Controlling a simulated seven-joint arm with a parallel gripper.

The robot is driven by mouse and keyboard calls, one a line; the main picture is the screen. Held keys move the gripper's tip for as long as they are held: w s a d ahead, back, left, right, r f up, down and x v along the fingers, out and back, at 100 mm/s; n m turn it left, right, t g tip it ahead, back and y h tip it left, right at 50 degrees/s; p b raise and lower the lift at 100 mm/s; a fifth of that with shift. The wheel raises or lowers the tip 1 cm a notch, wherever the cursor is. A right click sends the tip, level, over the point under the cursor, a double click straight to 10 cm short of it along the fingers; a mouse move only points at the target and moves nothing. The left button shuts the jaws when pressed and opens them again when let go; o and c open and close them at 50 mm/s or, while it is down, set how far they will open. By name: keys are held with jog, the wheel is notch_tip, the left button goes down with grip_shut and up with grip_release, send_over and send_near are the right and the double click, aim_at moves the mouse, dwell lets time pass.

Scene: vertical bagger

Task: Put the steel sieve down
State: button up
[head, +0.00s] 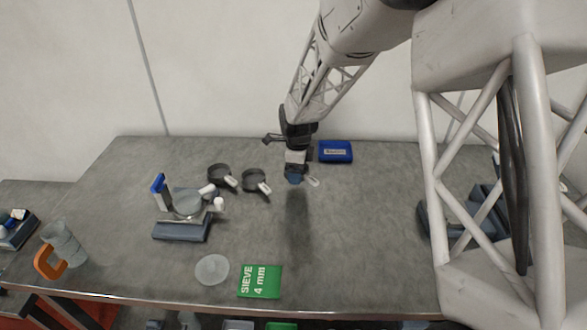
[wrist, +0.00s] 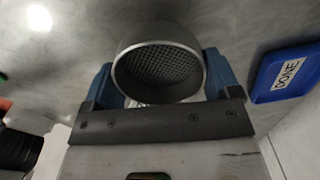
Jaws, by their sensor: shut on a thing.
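My gripper (head: 294,179) is near the back middle of the table, its blue fingers pointing down. In the wrist view the fingers (wrist: 160,85) are shut on the steel sieve (wrist: 158,68), a round metal ring with dark mesh inside. In the head view the sieve is mostly hidden by the gripper; a small pale loop shows just to its right. The sieve appears to be held above the table; its exact height is unclear. A green mat (head: 260,282) marked "SIEVE 4 mm" lies bare at the front edge.
A blue tray (head: 336,152) labelled "DONE" lies just right of my gripper. Two dark pans (head: 254,180) with pale handles stand to its left. A pale disc (head: 212,270) lies beside the mat. The table's centre is clear.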

jog(key=shift+w+a+f, duration=0.1)
jog(key=shift+w+a, duration=0.15)
jog(key=shift+w, duration=0.6)
jog(key=shift+w+a+f, duration=0.1)
jog(key=shift+w+a, duration=0.1)
jog(key=shift+w, duration=0.7)
jog(key=shift+w+a, duration=0.25)
jog(key=shift+w, duration=0.6)
jog(key=shift+f, duration=0.1)
jog(key=shift+f, duration=1.65)
jog(key=shift+f, duration=0.15)
jog(key=o, duration=0.9)
jog(key=shift+c, duration=0.2)
notch_tip(320, 180, up, 12)
